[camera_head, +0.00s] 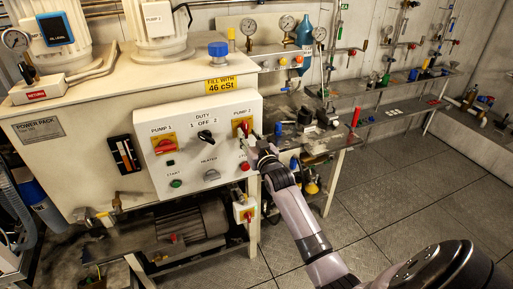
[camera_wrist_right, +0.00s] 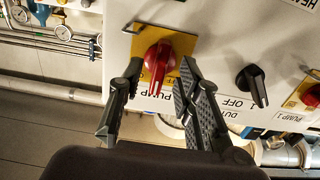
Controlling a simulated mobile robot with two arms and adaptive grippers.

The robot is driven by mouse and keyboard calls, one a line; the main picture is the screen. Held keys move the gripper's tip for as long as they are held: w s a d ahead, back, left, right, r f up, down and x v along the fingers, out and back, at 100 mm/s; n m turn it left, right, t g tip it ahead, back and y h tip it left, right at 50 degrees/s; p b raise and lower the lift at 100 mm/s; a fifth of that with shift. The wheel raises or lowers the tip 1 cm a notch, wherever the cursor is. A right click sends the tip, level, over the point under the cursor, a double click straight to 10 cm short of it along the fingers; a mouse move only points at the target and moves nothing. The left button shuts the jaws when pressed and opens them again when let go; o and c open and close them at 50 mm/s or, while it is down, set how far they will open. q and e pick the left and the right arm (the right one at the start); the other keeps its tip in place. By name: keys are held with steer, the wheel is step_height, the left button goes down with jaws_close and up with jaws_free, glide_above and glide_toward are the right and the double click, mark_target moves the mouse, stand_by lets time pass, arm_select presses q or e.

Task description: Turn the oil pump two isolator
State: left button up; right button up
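The pump 2 isolator is a red rotary knob (camera_wrist_right: 158,62) on a yellow plate, on the white control panel. In the head view its yellow plate (camera_head: 240,123) shows at the panel's upper right, partly covered by my gripper. My right gripper (camera_head: 249,134) is at the isolator. In the right wrist view, which is upside down, the right gripper (camera_wrist_right: 160,78) is open with one finger on each side of the red knob. I cannot tell whether the fingers touch it. My left gripper is not in view.
The panel also holds the pump 1 isolator (camera_head: 165,145), a black duty selector (camera_head: 205,136), a green start button (camera_head: 176,183) and a red button (camera_head: 244,166). A workbench with fittings (camera_head: 310,130) stands to the right. The floor (camera_head: 390,190) beyond my arm is clear.

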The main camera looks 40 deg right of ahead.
steer(key=v, duration=1)
steer(key=s+a+f+n+g+y+b, duration=0.1)
steer(key=a+f+g, duration=0.1)
steer(key=f, duration=0.9)
steer(key=s+a+f+g+y+b, duration=0.1)
steer(key=a+f+g, duration=0.1)
steer(key=f, duration=0.9)
steer(key=s+a+f+g+b, duration=0.1)
steer(key=s+a+f, duration=0.1)
steer(key=s+f, duration=0.35)
steer(key=s+a+f+n+g+y, duration=0.1)
steer(key=s+a+f+g, duration=0.1)
steer(key=f, duration=0.7)
steer(key=s+a+f+g+b, duration=0.1)
steer(key=s+a+f, duration=0.1)
steer(key=s+f, duration=0.35)
steer(key=s+a+f+n+g+b, duration=0.1)
steer(key=s+a+f+g, duration=0.1)
steer(key=s+f, duration=0.6)
steer(key=s+a+f+n+g+y+b, duration=0.1)
steer(key=s+a+f+g, duration=0.1)
steer(key=s+f, duration=0.6)
steer(key=s+a+f+n+g, duration=0.1)
steer(key=s+f+g, duration=0.3)
steer(key=s, duration=1.4)
step_height(320, 180, down, 4)
steer(key=shift+s+a+r+b, duration=0.1)
steer(key=shift+s+a+b, duration=0.25)
steer(key=shift+a, duration=0.45)
steer(key=shift+w, duration=0.1)
